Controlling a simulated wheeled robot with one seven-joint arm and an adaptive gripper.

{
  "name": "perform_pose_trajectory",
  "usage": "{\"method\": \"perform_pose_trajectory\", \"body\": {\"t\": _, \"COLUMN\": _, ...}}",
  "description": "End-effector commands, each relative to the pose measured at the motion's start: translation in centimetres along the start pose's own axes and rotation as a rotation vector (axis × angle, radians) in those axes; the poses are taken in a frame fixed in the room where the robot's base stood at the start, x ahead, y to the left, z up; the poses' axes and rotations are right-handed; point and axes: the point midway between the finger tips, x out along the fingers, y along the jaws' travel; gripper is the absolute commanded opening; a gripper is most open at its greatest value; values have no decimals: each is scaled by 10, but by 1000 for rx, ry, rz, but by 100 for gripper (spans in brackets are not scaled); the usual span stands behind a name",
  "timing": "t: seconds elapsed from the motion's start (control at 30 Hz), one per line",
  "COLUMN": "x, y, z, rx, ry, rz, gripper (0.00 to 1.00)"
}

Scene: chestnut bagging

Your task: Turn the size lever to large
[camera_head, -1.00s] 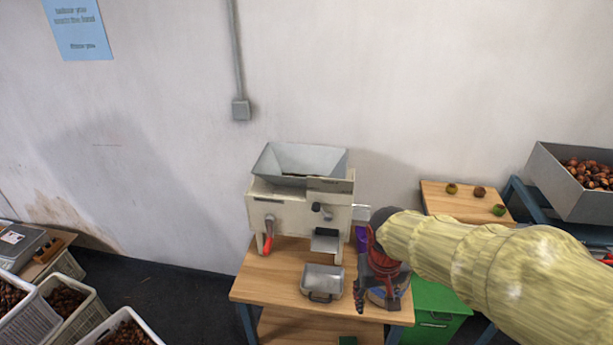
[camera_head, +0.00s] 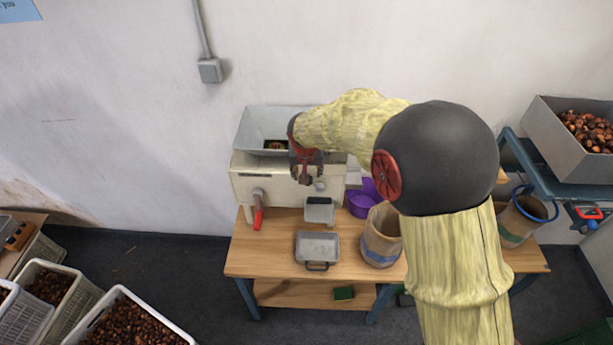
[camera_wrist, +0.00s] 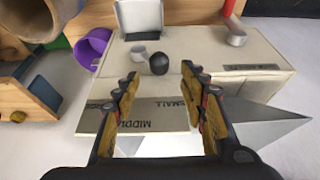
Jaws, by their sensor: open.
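The cream sorting machine (camera_head: 275,187) stands on the wooden table, with a grey hopper on top. In the wrist view, a black round knob (camera_wrist: 158,63), seemingly the size lever's end, sticks out from the machine face (camera_wrist: 205,50). A plate (camera_wrist: 140,117) behind it reads "SMALL" and "MIDDLE"; no "LARGE" label shows. My gripper (camera_wrist: 160,76) is open, with the knob in line between its fingertips; I cannot tell whether they touch. In the head view my gripper (camera_head: 306,176) is at the machine's upper front and hides part of it.
A red-handled lever (camera_head: 258,214) hangs at the machine's left front. A chute (camera_head: 320,211) and metal tray (camera_head: 317,248) lie below. A purple bowl (camera_head: 362,205) and sack-like container (camera_head: 381,237) stand to the right. Chestnut crates (camera_head: 130,300) stand lower left.

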Motion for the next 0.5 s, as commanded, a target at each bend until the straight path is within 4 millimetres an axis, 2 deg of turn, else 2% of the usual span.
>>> {"method": "perform_pose_trajectory", "body": {"t": 0.23, "x": 39, "y": 1, "z": 1, "rx": 0, "ry": -3, "rz": 1, "gripper": 43}}
{"method": "perform_pose_trajectory", "body": {"t": 0.5, "x": 59, "y": 1, "z": 0, "rx": 0, "ry": -1, "rz": 0, "gripper": 43}}
